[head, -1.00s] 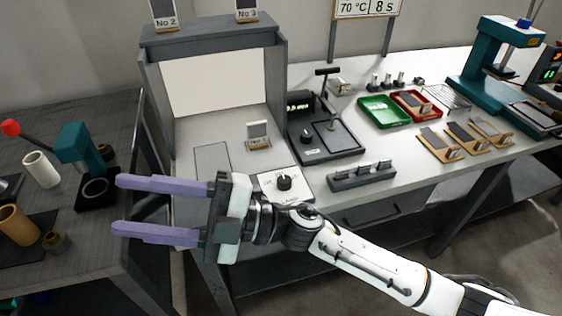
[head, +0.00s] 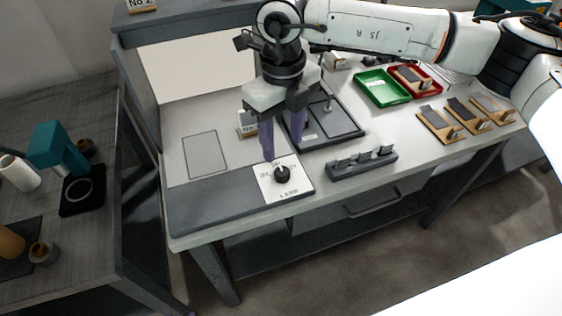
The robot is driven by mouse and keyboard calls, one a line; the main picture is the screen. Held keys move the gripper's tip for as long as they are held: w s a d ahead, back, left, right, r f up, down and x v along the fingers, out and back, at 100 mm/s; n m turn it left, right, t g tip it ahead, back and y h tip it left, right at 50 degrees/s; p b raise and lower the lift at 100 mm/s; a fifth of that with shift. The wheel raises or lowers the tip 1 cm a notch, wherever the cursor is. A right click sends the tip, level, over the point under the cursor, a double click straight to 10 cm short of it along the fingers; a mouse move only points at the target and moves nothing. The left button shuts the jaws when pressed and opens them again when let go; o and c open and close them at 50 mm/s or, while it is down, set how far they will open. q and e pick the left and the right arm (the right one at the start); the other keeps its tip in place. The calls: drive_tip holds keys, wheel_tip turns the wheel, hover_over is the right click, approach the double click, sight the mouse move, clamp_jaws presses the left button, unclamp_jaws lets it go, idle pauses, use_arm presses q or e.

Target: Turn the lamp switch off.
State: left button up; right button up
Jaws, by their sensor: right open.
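The lamp switch is a black rotary knob (head: 282,174) on a white plate (head: 290,191) marked "LAMP", at the front edge of the light booth's base. The knob's exact setting is too small to read. My right gripper (head: 283,150) points down just behind and above the knob, its two purple fingers apart with nothing between them. The fingers look clear of the knob, though the exact height is hard to judge. My left gripper is out of view.
A small card stand (head: 247,124) stands just left of the fingers. A black press-like device (head: 335,125) and a dark grey block rack (head: 361,162) are on the right. Green tray (head: 383,88), red tray (head: 427,88) and several wooden sample boards lie farther right.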

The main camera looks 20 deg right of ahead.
sight(282, 171)
wheel_tip(282, 171, down, 8)
drive_tip(key=shift+f+p, duration=0.2)
drive_tip(key=shift+p, duration=0.25)
drive_tip(key=c, duration=1.1)
